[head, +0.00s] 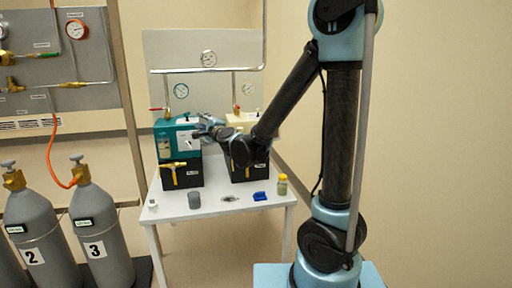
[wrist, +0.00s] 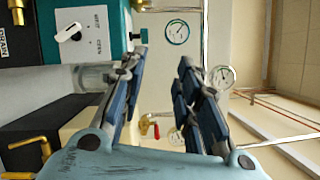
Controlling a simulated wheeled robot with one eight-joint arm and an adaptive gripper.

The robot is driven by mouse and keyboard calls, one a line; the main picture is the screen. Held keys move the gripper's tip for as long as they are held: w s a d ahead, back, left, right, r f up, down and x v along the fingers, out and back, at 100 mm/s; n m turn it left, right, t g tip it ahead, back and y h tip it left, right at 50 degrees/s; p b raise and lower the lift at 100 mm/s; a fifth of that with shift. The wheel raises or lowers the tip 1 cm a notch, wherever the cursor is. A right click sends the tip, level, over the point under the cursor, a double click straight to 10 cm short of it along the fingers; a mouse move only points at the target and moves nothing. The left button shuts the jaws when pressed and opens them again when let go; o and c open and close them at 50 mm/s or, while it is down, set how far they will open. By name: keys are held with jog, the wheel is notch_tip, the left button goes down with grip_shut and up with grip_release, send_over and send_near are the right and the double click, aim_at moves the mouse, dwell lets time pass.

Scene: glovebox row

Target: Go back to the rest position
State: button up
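The teal unit's white panel with a knob (wrist: 72,33) shows at the left of that view, close to one finger. I cannot tell whether the finger touches the unit.
A cream unit (head: 244,122) stands partly behind my arm. A grey cup (head: 194,200), a blue item (head: 260,196) and a yellow-capped bottle (head: 282,185) stand along the table's front. Grey gas cylinders (head: 100,225) stand at the left. The wall side at right is clear.

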jog(key=s+d+f+n+g+h, duration=0.3)
jog(key=s+d+f, duration=0.4)
jog(key=s+d, duration=0.3)
jog(key=s+d+f+n+g+h, duration=0.4)
jog(key=s+d, duration=0.7)
jog(key=d, duration=0.6)
jog(key=s+d+f+n+g+h, duration=0.3)
jog(key=s+d+f+n+g, duration=0.3)
jog(key=s+d+f, duration=0.4)
jog(key=d+n, duration=0.1)
jog(key=d, duration=0.3)
jog(key=shift+s+d+f+h, duration=0.15)
jog(key=shift+d+f+h, duration=0.1)
jog(key=shift+h, duration=0.05)
jog(key=shift+w+f+g, duration=0.2)
jog(key=shift+w+g, duration=0.1)
jog(key=shift+w, duration=0.2)
